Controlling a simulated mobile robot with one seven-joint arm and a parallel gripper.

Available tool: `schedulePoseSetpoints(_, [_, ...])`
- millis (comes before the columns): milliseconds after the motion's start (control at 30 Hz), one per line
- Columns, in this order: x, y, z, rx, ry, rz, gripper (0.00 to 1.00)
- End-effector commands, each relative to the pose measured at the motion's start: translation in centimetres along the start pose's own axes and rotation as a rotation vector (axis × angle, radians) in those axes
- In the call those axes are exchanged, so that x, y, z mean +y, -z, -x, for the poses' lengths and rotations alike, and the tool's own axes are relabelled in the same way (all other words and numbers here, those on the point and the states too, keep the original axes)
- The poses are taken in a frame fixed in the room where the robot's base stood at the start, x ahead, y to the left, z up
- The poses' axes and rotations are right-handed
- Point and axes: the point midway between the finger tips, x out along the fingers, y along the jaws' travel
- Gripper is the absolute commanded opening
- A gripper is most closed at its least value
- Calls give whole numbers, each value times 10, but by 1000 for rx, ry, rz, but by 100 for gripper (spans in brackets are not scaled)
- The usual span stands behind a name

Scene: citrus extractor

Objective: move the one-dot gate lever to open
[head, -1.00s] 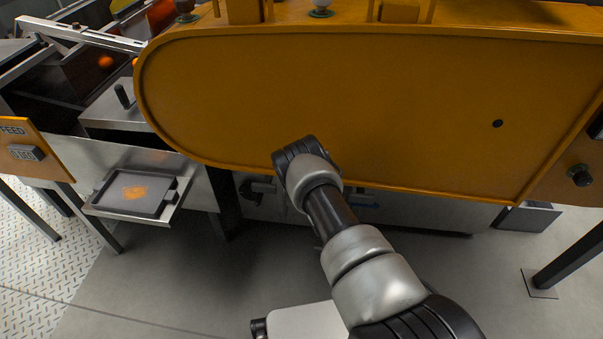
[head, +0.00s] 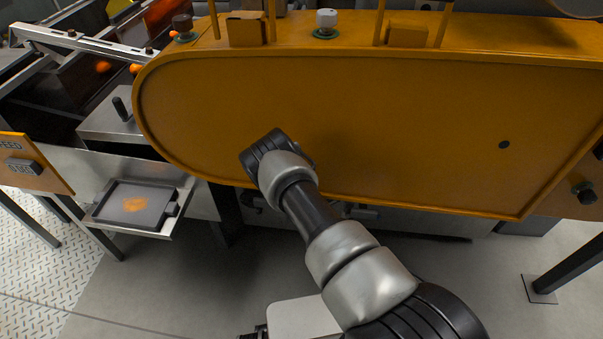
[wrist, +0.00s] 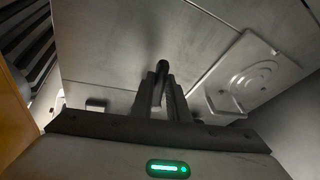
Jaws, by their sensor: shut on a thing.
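In the wrist view my gripper (wrist: 160,92) is shut on a dark lever (wrist: 162,68), whose rounded end shows between and just beyond the fingertips. No dot marks are readable on it, so I cannot tell its number from these frames. The lever stands before a grey metal surface (wrist: 125,40). In the head view my wrist is in front of the lower edge of the large orange housing (head: 350,120). The fingers and the held lever are hidden there.
A tray with an orange patch (head: 110,208) sits on a metal shelf at the left. A feed panel (head: 35,165) is at the far left. A round metal fitting (wrist: 245,85) is right of the lever in the wrist view. The floor below the housing is mostly clear.

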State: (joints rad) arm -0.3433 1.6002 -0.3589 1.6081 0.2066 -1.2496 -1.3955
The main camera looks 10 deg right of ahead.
Motion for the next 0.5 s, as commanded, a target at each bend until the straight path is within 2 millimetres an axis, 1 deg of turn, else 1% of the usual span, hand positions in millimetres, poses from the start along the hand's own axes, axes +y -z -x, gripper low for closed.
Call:
schedulePoseSetpoints(33, [6, 3, -1, -4, 10, 38, 0])
schedulePoseSetpoints(100, [10, 3, 0, -15, 28, 85, 0])
schedulePoseSetpoints(300, [18, 3, 1, -43, 79, 207, 0])
schedulePoseSetpoints(500, [23, 1, 3, -62, 113, 287, 0])
